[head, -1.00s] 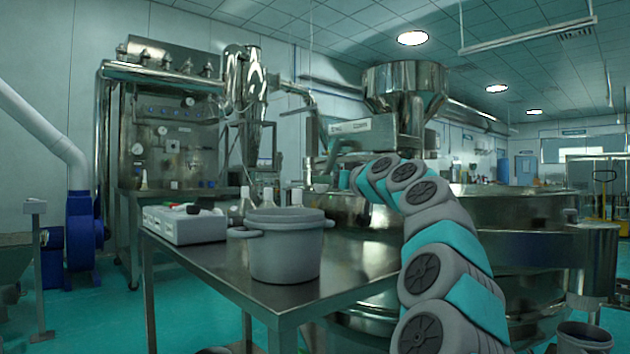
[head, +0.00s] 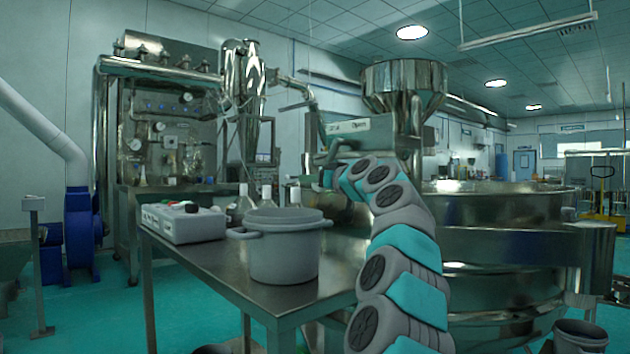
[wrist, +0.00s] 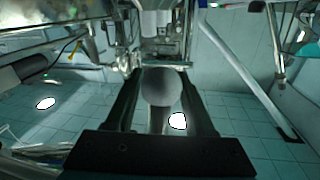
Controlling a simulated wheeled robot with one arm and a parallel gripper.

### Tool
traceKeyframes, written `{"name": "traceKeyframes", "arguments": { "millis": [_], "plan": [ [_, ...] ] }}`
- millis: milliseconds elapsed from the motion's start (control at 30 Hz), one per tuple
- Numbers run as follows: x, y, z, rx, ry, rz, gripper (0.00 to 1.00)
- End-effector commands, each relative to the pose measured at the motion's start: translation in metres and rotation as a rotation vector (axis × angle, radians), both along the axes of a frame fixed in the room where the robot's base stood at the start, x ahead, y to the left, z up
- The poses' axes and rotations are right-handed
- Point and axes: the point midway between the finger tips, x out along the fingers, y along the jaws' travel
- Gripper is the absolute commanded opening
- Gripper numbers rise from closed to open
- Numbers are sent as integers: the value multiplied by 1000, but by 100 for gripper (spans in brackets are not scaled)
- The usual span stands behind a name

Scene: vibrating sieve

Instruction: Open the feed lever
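In the wrist view a round grey knob (wrist: 161,87) on a short stem, which looks like the feed lever's end, sits between the two dark fingers of my gripper (wrist: 160,78). In the head view the feeder housing (head: 362,133) with a label strip stands under the steel hopper (head: 404,78). My arm reaches up to just below this housing. My gripper and the knob cannot be made out clearly there.
A steel table (head: 210,262) stands left of my arm, with a grey pot (head: 284,254), a white control box (head: 183,223) and glass flasks. The large round steel sieve (head: 500,240) fills the right side. Open floor lies at the left.

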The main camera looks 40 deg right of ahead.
Motion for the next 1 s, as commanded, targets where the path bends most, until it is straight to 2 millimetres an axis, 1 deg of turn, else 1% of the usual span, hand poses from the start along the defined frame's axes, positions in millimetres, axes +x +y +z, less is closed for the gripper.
{"name": "traceKeyframes", "arguments": {
  "millis": [33, 67, 400, 467, 1000],
  "plan": [
    [0, 0, 0, 0, 0, 0, 48],
    [0, 0, 0, 0, 0, 0, 44],
    [0, 0, 0, 0, 0, 0, 6],
    [0, 0, 0, 0, 0, 0, 0],
    [0, 1, 0, -1, 0, 1, 0]
  ]
}}
